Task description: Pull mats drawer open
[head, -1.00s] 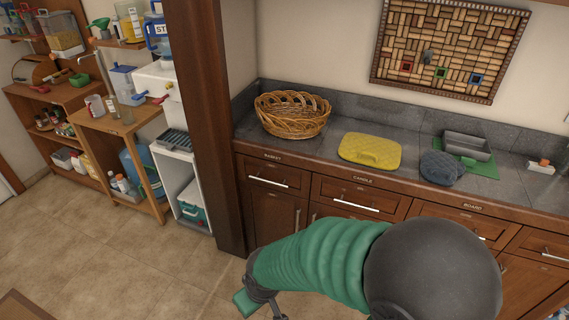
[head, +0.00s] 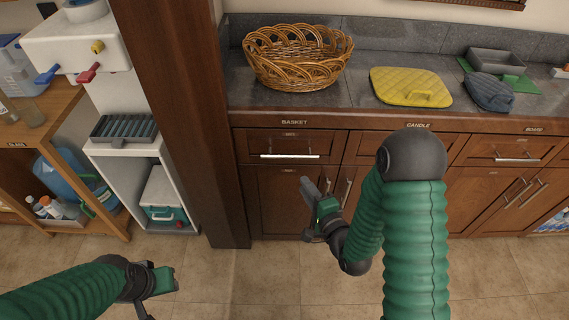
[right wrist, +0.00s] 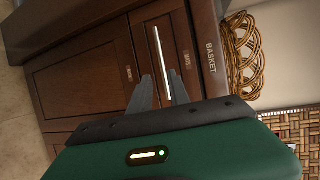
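The drawer (head: 258,147) under the basket has a dark wood front, a bright horizontal bar handle (head: 290,156) and a small label that looks like "MATS" in the right wrist view. It is closed, flush with the cabinet. My right gripper (head: 312,192) is below and slightly right of the handle, in front of the cabinet door. In the right wrist view its two fingers (right wrist: 161,84) are apart and empty, and the handle (right wrist: 158,48) shows beyond them, not gripped. My left gripper (head: 160,290) is low at the left, over the floor; its opening is unclear.
A wicker basket (head: 298,60), yellow mat-like pad (head: 405,82), grey-blue mitt (head: 489,92) and grey pan (head: 497,62) sit on the counter. A wooden post (head: 172,110) stands left of the drawer. More drawers (head: 503,151) lie to the right. Floor in front is clear.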

